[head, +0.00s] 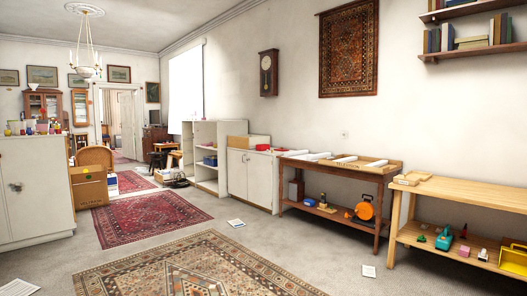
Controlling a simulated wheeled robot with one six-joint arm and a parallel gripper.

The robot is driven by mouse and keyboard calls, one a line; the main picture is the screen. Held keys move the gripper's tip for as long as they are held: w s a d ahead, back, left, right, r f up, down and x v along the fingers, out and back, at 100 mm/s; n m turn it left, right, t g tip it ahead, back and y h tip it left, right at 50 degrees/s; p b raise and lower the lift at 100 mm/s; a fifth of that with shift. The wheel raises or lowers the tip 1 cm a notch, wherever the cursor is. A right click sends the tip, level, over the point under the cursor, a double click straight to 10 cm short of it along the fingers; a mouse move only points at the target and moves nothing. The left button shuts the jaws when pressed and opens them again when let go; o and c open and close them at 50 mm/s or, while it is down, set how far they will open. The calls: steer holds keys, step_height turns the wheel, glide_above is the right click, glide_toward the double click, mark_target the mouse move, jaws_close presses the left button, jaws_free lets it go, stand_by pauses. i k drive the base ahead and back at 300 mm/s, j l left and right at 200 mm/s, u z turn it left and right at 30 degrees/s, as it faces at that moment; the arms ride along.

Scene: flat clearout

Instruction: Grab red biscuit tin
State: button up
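A small red object (262,147), round and low, sits on top of the white cabinet against the right wall, beside a tan box. It may be the red biscuit tin, but it is too small to tell. More red shows just right of it at the cabinet's edge. Small red items (42,127) also stand among coloured things on the left white cabinet; I cannot tell whether one is a tin. My gripper is not in view.
A dark wooden table (378,176) and a pale workbench (480,194) line the right wall. A cardboard box (88,187) stands by the left cabinet (35,190). Rugs and papers lie on the floor; a paper (236,223) is near the cabinet. The middle floor is open.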

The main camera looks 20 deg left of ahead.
mark_target(259, 147)
steer(key=i+j+u, duration=0.65)
steer(key=i, duration=0.75)
steer(key=i+l+u, duration=0.15)
steer(key=i+u, duration=0.15)
steer(key=i, duration=4.9)
steer(key=l+z, duration=0.05)
steer(key=l, duration=0.05)
